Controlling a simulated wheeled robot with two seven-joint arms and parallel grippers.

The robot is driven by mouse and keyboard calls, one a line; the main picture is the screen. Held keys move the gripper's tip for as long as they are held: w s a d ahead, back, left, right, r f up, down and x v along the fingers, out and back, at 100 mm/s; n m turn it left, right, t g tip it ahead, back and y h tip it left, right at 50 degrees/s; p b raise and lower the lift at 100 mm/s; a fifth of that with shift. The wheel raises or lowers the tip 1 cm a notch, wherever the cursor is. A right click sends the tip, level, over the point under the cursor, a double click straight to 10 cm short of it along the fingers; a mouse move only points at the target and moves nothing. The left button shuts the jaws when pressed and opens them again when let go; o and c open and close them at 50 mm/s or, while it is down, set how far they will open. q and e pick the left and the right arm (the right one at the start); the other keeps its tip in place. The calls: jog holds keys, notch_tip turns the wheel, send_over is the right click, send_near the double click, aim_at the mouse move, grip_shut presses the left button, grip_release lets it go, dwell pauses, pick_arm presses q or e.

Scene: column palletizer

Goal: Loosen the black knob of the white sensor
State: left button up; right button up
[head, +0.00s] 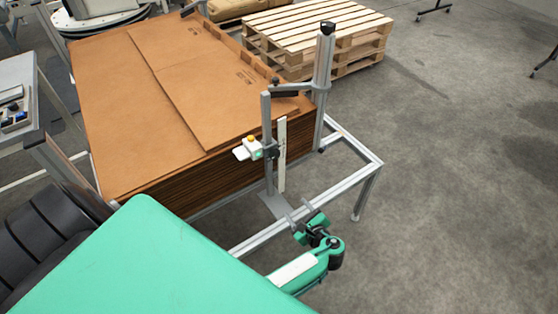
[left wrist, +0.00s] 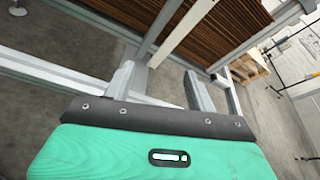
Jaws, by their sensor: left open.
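The white sensor (head: 247,150) has a yellow top and sits on a grey upright post (head: 267,115) beside the cardboard stack. A small black knob (head: 272,152) shows at its clamp, next to a white vertical scale strip (head: 282,155). My left gripper (head: 299,214) is open and empty, below and to the right of the sensor, apart from it. In the left wrist view its two grey fingers (left wrist: 160,84) are spread, with grey frame bars beyond them. The sensor and knob cannot be made out there. My right gripper is not seen.
A tall stack of brown cardboard sheets (head: 110,95) stands behind the post. A metal frame rail (head: 350,142) runs around its near right corner. Wooden pallets (head: 315,30) lie at the back. The floor at right (head: 450,190) is clear.

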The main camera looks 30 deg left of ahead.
pick_arm(q)
notch_tip(320, 180, up, 13)
jog(key=w+n+y, duration=0.1)
jog(key=y, duration=0.3)
jog(key=p, duration=0.2)
send_near(276, 156)
jog(key=shift+g, duration=0.3)
jog(key=x, duration=0.4)
jog(key=shift+w+a+r, duration=0.3)
jog(key=x, duration=0.3)
jog(key=shift+a+f, duration=0.1)
jog(key=shift+a, duration=0.15)
jog(key=shift+w+a, duration=0.15)
jog(key=shift+a, duration=0.25)
jog(key=c, duration=1)
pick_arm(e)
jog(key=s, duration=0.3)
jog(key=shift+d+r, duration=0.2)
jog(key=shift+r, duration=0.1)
